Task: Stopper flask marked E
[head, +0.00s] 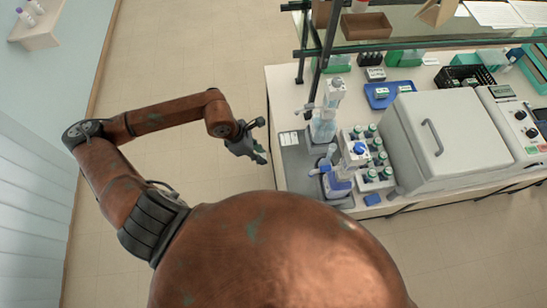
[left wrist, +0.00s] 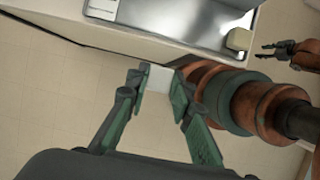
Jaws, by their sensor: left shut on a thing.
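My left gripper (head: 258,150) is off the bench's left edge, above the floor. In the left wrist view its fingers (left wrist: 160,88) are shut on a small pale block-like piece (left wrist: 158,78); I cannot tell if this is a stopper. On the bench's left part stand a clear vessel with pale blue contents (head: 323,128) and a blue-based vessel (head: 338,183). No letter E is readable on either. My right gripper (left wrist: 268,50) shows in the left wrist view, fingers apart and empty; it is not in the head view.
A rack of green-capped bottles (head: 372,172) stands right of the vessels, beside a large grey lidded box (head: 455,140). A blue tray (head: 378,101) lies behind. A shelf frame (head: 318,55) rises at the back left. The floor left of the bench is clear.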

